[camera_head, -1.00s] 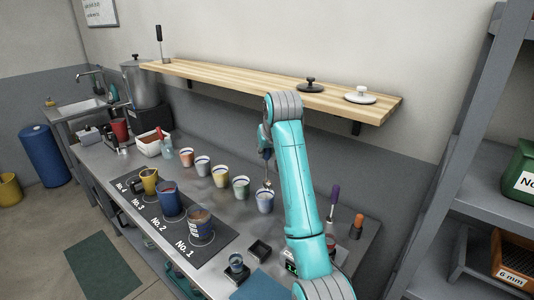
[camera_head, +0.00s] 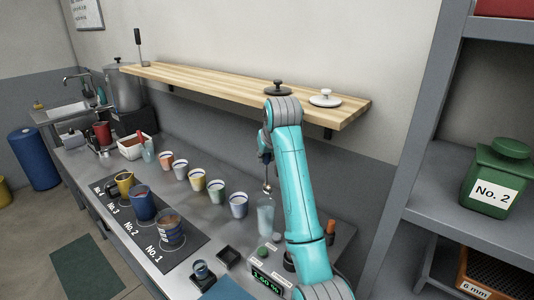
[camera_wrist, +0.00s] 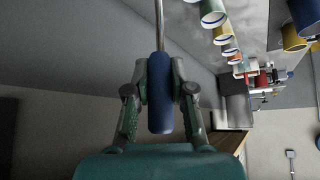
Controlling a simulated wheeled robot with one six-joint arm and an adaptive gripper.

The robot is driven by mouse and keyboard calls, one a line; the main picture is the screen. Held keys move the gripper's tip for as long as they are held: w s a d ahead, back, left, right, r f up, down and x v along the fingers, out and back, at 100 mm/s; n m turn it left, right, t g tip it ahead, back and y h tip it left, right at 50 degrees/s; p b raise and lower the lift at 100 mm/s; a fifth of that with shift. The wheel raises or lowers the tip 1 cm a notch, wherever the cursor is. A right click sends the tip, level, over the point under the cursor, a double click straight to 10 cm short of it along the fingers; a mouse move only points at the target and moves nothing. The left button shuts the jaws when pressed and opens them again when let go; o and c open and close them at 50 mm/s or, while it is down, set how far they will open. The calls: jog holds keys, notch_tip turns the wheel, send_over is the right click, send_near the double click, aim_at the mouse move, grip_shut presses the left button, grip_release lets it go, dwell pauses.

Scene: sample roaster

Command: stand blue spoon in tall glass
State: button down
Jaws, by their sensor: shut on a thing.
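My gripper (camera_wrist: 159,75) is shut on the blue handle of the blue spoon (camera_wrist: 159,105) in the wrist view. The spoon's metal shaft runs out beyond the fingers, toward the top of that picture. In the head view my arm hides most of the gripper; the spoon's metal bowl (camera_head: 267,187) shows pointing down. The tall glass (camera_head: 265,217), pale and see-through, stands upright on the counter just below the bowl. The bowl appears at or just above its rim; I cannot tell whether it is inside. The glass is not clear in the wrist view.
A row of cups (camera_head: 238,204) stands left of the glass. A scale (camera_head: 266,283), a small dark tray (camera_head: 229,257) and an orange-handled tool (camera_head: 330,230) are near the front right. The wooden shelf (camera_head: 230,95) runs above the counter behind my arm.

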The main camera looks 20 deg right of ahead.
aim_at(266, 194)
jog(key=shift+a+f, duration=0.1)
jog(key=shift+f, duration=7.4)
jog(key=c, duration=0.9)
grip_release()
jog(key=v, duration=1.2)
